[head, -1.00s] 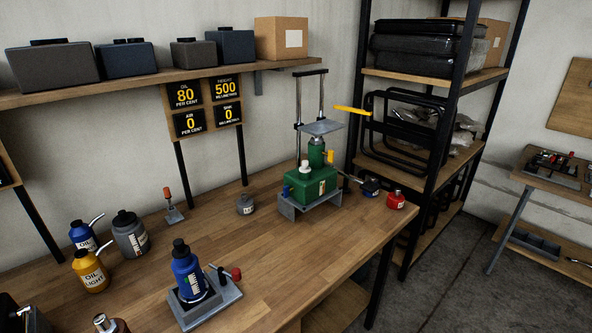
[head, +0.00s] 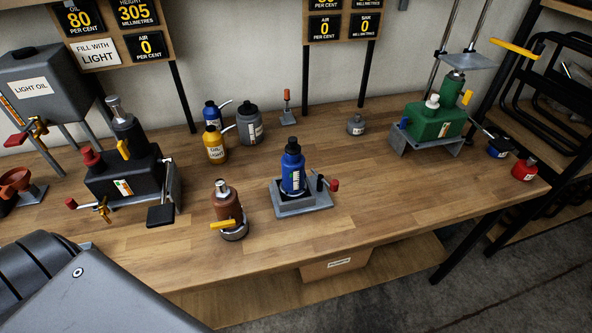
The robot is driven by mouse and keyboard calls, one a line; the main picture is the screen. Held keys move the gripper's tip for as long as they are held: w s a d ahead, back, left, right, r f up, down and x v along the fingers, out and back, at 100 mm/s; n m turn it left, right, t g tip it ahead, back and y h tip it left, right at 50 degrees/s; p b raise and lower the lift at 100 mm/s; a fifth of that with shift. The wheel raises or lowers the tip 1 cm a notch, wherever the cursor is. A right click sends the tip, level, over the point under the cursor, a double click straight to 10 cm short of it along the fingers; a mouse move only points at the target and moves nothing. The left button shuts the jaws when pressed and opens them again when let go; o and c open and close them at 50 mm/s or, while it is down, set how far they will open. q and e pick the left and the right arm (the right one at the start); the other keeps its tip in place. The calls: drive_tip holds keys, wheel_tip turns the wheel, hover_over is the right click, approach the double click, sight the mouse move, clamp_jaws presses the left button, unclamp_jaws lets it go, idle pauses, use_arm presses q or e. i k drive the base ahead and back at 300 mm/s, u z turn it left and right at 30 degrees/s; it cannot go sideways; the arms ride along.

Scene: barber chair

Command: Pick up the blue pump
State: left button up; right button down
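The blue pump (head: 293,174) is a blue cylinder with a black top and a pale label. It stands upright in a grey tray-like stand (head: 303,210) near the front middle of the bench. A small lever with a red knob (head: 333,185) is on the right side of that stand. Neither gripper's fingers show in the head view. A grey part of my own body fills the lower left corner, well apart from the pump.
A brown pump (head: 226,200) stands left of the blue pump. Behind are a blue oil can (head: 212,117), a yellow can (head: 215,145) and a grey bottle (head: 249,125). A black pump unit (head: 130,175) is left, a green one (head: 435,120) right. The bench between blue and green is clear.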

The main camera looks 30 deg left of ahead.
sight(294, 186)
drive_tip(key=k, duration=0.5)
drive_tip(key=z, duration=1.8)
drive_tip(key=i, duration=0.95)
drive_tip(key=u, duration=1.95)
